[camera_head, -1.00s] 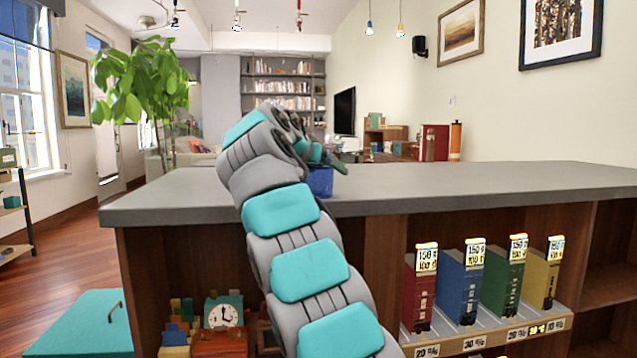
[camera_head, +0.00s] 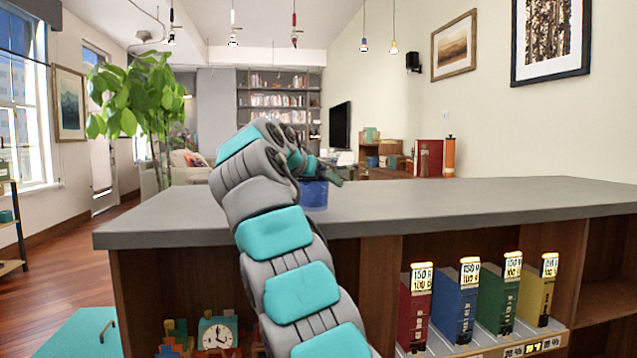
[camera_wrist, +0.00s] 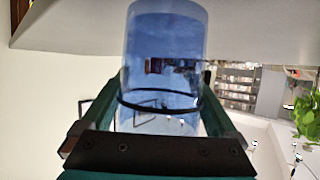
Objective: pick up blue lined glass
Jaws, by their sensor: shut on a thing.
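The blue glass (camera_head: 314,196) is at the grey countertop, partly hidden behind my arm in the head view. In the wrist view the see-through blue glass (camera_wrist: 162,55) has a dark line around it and fills the space between my fingers. My gripper (camera_wrist: 161,88) is shut on the glass, with one green finger on each side. In the head view my gripper (camera_head: 322,170) is just above and around the upper part of the glass. I cannot tell whether the glass's base touches the counter.
The grey countertop (camera_head: 450,197) is clear to the right of the glass. Below it, red, blue, green and yellow binders (camera_head: 455,305) stand on a shelf. A toy clock (camera_head: 217,333) sits in the lower left compartment. A leafy plant (camera_head: 135,100) stands beyond the counter.

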